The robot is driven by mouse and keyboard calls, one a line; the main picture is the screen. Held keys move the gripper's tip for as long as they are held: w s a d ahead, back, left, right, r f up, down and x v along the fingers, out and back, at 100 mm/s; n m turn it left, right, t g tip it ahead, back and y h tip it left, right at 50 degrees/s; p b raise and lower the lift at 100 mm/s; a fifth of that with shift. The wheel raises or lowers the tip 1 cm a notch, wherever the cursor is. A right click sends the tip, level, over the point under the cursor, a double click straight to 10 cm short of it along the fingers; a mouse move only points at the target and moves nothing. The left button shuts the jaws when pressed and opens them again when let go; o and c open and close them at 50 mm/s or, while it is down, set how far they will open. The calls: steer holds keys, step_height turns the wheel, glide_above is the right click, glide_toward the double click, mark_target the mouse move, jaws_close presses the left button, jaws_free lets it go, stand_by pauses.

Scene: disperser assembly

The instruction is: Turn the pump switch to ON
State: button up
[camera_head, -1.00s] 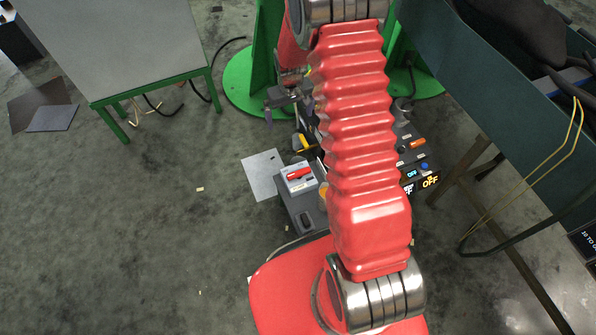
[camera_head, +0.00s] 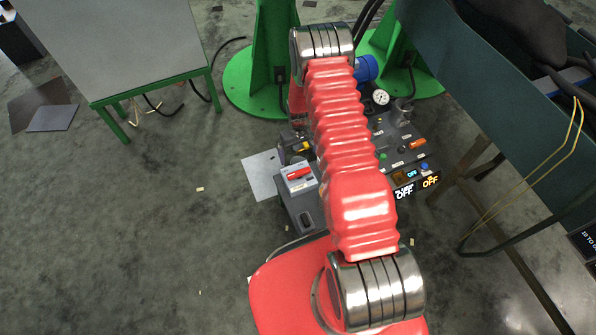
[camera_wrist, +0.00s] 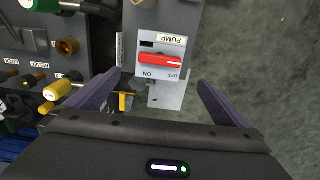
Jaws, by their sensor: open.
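The pump switch is a red bar handle (camera_wrist: 161,60) on a white plate labelled PUMP, with ON and OFF printed upside down in the wrist view. The handle lies nearly crosswise, and its white mark is at the right end, on the OFF label's side. In the head view the red switch (camera_head: 299,173) sits on top of a grey box (camera_head: 307,215). My gripper (camera_wrist: 159,79) is open and empty. Its two dark fingers are wide apart, and the switch appears between and beyond their tips, apart from them. My arm hides the gripper in the head view.
A panel with knobs, valves and displays reading OFF (camera_head: 430,181) stands right of the switch box. Yellow-handled fittings (camera_wrist: 57,90) lie left of the fingers in the wrist view. Open floor (camera_wrist: 255,60) is to the right there. A green-legged table (camera_head: 150,90) stands at left.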

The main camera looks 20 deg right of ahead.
mark_target(298, 172)
stand_by(0.3)
steer(key=shift+f, duration=6.85)
steer(key=c, duration=0.9)
steer(key=shift+a, duration=0.2)
steer(key=shift+d, duration=0.1)
